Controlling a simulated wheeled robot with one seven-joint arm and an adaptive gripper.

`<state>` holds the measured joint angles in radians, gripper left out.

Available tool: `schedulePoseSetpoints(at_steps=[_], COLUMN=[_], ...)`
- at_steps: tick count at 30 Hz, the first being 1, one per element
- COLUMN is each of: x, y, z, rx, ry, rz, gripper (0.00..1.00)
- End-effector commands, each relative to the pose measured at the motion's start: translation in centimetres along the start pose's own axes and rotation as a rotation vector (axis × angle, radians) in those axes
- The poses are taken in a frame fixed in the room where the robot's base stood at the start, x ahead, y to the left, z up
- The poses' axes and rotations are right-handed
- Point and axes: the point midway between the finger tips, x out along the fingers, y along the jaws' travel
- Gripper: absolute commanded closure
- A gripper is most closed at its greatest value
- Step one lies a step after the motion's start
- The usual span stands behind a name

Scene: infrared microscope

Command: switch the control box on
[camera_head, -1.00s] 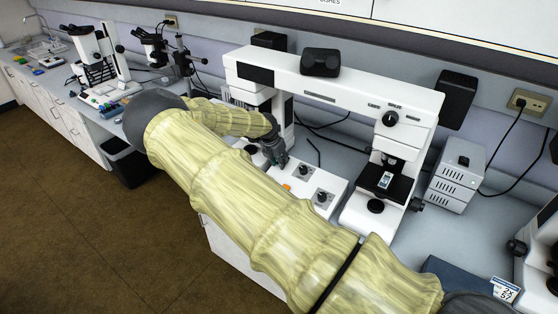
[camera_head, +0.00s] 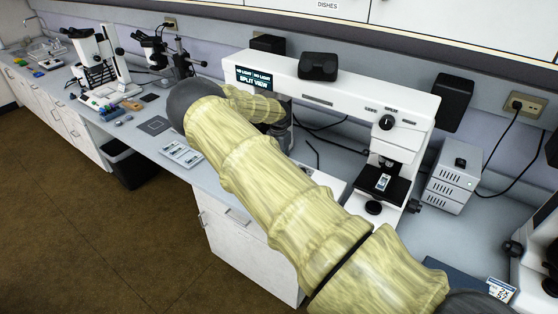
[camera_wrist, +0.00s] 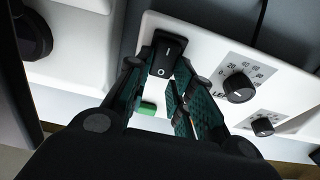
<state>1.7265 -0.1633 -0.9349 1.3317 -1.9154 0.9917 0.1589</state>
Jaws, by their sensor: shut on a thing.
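The white control box (camera_wrist: 205,42) fills the upper middle of the wrist view. It carries a black rocker switch (camera_wrist: 166,54) marked I and O, a green lamp (camera_wrist: 148,108) and two black dials with scales. My gripper (camera_wrist: 160,68) has its fingers on both sides of the switch and is shut on it. In the head view my arm hides the switch and most of the control box (camera_head: 328,181). The microscope (camera_head: 345,90) shows a lit display (camera_head: 255,80) reading NO LIGHT twice and SPLIT VIEW.
A grey power unit (camera_head: 452,182) stands right of the microscope. A slide tray (camera_head: 181,153) lies on the bench left of my arm. Another microscope (camera_head: 97,55) stands farther left. A black bin (camera_head: 128,165) stands below the bench edge.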

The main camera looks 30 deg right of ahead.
Motion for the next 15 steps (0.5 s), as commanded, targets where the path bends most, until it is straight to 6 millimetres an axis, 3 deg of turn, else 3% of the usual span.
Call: schedulePoseSetpoints(at_steps=[11,12,15], x=[-0.51,-0.52,-0.46], y=[0.19,0.20,0.17], z=[0.37,0.38,0.33], rx=[-0.001,-0.001,-0.001], ry=[0.006,0.006,0.007], rz=[0.005,0.005,0.004], gripper=[1.00,0.72,0.55])
